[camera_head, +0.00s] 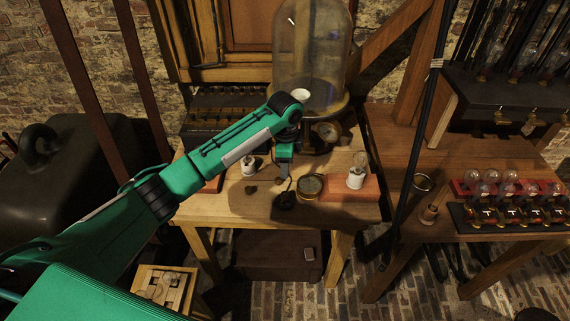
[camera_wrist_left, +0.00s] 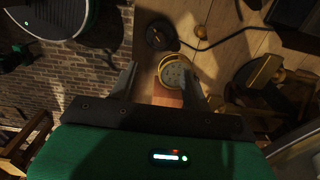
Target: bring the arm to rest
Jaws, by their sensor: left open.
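My left arm (camera_head: 210,165) is green and reaches from the lower left over the wooden table (camera_head: 250,207). My left gripper (camera_head: 284,174) points down above the table, left of a round brass-rimmed dial (camera_head: 311,186). In the left wrist view the two fingers of the gripper (camera_wrist_left: 161,82) stand apart with nothing held. The dial (camera_wrist_left: 175,73) shows beyond the gap between them, beside a reddish block (camera_wrist_left: 165,97). A dark round piece with a cord (camera_wrist_left: 160,35) lies farther off; it is also below the gripper in the head view (camera_head: 285,200). My right gripper is not in view.
A glass bell jar (camera_head: 310,60) stands close behind the gripper. A dark post (camera_head: 412,140) rises farther right, before racks of bulbs (camera_head: 510,187).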

